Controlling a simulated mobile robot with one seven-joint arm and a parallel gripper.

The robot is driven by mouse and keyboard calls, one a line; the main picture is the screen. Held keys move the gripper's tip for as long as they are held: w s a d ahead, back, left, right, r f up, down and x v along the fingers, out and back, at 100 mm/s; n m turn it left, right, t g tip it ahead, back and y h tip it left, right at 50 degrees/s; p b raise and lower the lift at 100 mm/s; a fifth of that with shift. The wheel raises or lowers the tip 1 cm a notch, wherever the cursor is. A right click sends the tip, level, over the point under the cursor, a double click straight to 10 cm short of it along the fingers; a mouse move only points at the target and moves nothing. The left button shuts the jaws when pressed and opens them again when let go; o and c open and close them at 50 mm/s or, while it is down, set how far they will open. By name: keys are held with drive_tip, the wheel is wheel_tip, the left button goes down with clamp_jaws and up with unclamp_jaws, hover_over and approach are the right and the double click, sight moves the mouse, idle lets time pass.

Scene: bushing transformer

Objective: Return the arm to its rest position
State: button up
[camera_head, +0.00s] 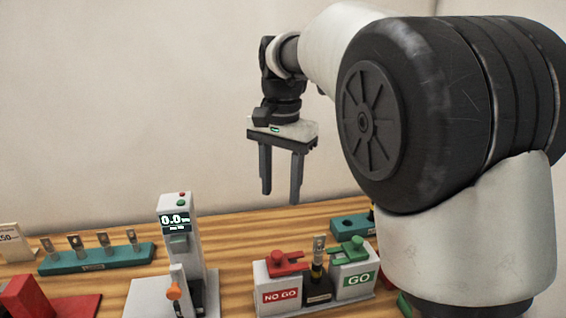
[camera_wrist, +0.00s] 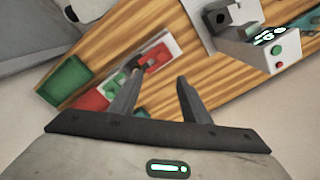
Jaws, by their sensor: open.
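My gripper (camera_head: 281,178) hangs fingers down, well above the wooden table (camera_head: 230,240) in the head view. Its two fingers are apart with nothing between them. In the wrist view my gripper (camera_wrist: 155,90) also shows open and empty, with the table (camera_wrist: 205,95) beyond it. My arm reaches in from the right of the head view and hides part of the table's right side.
Below stand a NO GO box (camera_head: 281,283), a GO box (camera_head: 352,274) and a dark post (camera_head: 317,275) between them. A grey gauge (camera_head: 178,235) reads 0.0. A teal rack (camera_head: 97,258) holds several small parts. A red block (camera_head: 25,298) lies front left.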

drive_tip(key=s+d+r+n+t, duration=0.3)
drive_tip(key=s+d, duration=0.8)
drive_tip(key=d, duration=0.1)
drive_tip(key=s+d+f+n+t, duration=0.1)
drive_tip(key=s+d+f, duration=0.2)
drive_tip(key=s, duration=0.2)
drive_tip(key=s+d+f+n+t, duration=0.1)
drive_tip(key=s+d+f, duration=0.1)
drive_tip(key=s, duration=0.4)
drive_tip(key=shift+d+f+n, duration=0.3)
drive_tip(key=shift+d+f, duration=0.1)
drive_tip(key=shift+f, duration=0.1)
